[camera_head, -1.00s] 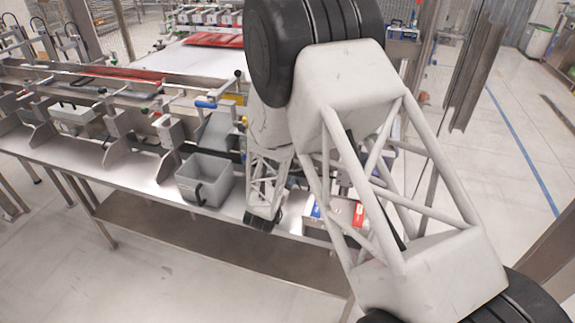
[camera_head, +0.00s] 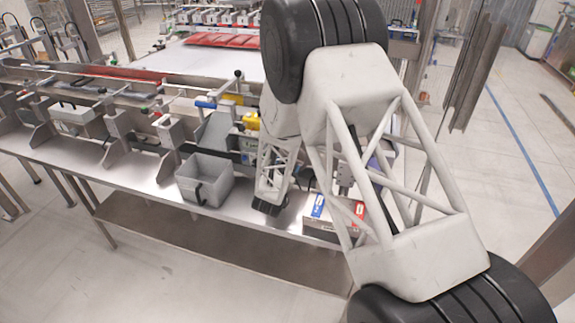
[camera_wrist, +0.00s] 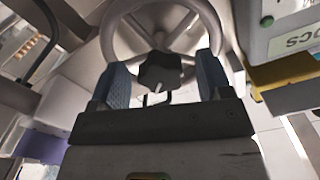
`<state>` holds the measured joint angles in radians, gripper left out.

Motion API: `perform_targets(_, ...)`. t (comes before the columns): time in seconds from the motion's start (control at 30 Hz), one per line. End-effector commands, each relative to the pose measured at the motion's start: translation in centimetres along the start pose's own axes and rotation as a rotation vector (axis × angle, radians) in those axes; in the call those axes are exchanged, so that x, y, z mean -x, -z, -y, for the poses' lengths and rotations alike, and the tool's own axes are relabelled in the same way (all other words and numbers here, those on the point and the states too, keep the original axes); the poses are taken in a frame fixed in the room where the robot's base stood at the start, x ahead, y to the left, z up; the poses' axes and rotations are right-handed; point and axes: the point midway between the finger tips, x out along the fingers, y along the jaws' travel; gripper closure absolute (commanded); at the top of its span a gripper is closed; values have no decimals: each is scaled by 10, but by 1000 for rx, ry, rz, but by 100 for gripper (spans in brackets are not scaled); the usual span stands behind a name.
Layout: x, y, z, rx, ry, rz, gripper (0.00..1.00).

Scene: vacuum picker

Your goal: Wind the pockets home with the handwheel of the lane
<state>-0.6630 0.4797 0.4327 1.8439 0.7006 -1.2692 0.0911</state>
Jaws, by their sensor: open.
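The handwheel (camera_wrist: 208,22) shows at the top of the wrist view as a pale grey ring with spokes, cut off by the upper edge. A black knob (camera_wrist: 162,72) stands in front of it. My gripper (camera_wrist: 164,70) is open, its two blue-grey fingers on either side of the knob in the picture. I see a gap on each side, and cannot tell how far in depth the knob is from the fingertips. In the head view my arm covers the handwheel and my fingers. I cannot make out the pockets for certain.
In the head view, a grey bin (camera_head: 205,180) and a carton with blue and red (camera_head: 322,228) stand on the metal bench (camera_head: 150,183).

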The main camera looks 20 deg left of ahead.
Motion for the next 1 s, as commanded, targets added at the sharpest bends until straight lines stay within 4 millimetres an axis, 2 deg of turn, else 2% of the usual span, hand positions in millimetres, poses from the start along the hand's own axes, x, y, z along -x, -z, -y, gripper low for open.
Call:
perform_targets(0.2, -12, 1, 0, -1, 1, -2, 28)
perform_targets(0.5, -13, 1, 0, -1, 1, -1, 28)
perform_targets(0.57, -13, 1, 0, -1, 1, -1, 36)
perform_targets(0.83, -13, 1, 0, -1, 0, -1, 77)
perform_targets(1.0, -13, 1, 0, 4, 0, -1, 77)
